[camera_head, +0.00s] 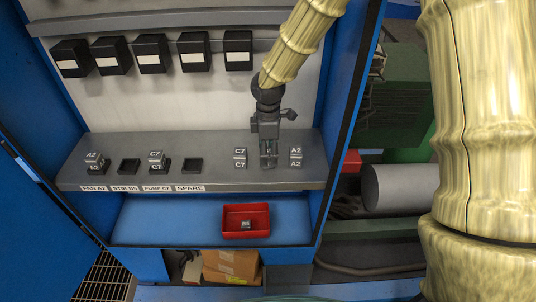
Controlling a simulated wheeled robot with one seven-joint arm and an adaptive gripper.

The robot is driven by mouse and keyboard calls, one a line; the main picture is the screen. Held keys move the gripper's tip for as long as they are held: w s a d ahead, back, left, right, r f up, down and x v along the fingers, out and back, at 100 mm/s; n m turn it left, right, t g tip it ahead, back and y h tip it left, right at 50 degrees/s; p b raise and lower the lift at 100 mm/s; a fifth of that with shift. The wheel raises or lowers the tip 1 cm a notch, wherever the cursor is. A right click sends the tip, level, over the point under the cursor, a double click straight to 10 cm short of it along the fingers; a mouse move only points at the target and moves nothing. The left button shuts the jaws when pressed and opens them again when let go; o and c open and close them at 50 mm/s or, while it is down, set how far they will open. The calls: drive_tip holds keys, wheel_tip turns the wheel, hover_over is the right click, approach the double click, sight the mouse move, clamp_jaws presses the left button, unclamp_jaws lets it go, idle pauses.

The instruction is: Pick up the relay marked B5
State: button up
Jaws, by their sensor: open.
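A small dark relay (246,225) lies in the red tray (231,208) on the blue lower ledge. Its pale marking looks like B5 but is very small. My gripper (268,163) points down with its fingers apart, over the grey shelf. It is above and to the right of the tray, between a loose C7 relay (240,157) and a loose A2 relay (295,157). I see nothing clearly held between the fingers. The STIR B5 socket (129,166) on the shelf is empty.
The FAN A2 socket holds an A2 relay (95,162), and the PUMP C7 socket holds a C7 relay (157,160). The SPARE socket (193,165) is empty. Several black boxes (152,54) hang above. Blue cabinet walls (345,100) bound the space; the ledge left of the tray is clear.

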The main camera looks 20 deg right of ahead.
drive_tip(key=shift+f, duration=0.75)
drive_tip(key=shift+c, duration=0.4)
drive_tip(key=c, duration=1)
drive_tip(key=shift+c, duration=0.3)
drive_tip(key=shift+r, duration=0.15)
